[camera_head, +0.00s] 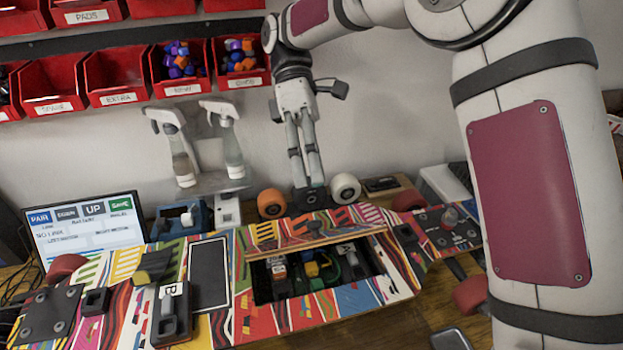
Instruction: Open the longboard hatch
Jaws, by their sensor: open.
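The longboard (215,325), with a multicoloured striped deck, lies across the workbench. Its hatch (315,228) is a patterned panel with a pale wooden front edge, raised at the far side of a rectangular opening. The open compartment (312,275) shows dark parts, a yellow block and green and red pieces inside. My gripper (309,190) points down just behind the raised hatch, between an orange wheel (271,203) and a white wheel (345,188). It is open, with nothing seen between its fingers. Whether its tips touch the hatch is unclear.
A monitor (88,240) stands at the left behind the board. Two spray bottles (226,140) sit on a small wall shelf. Red bins (118,80) hang above. A black block (172,315) sits on the deck's left part. My arm blocks the right side.

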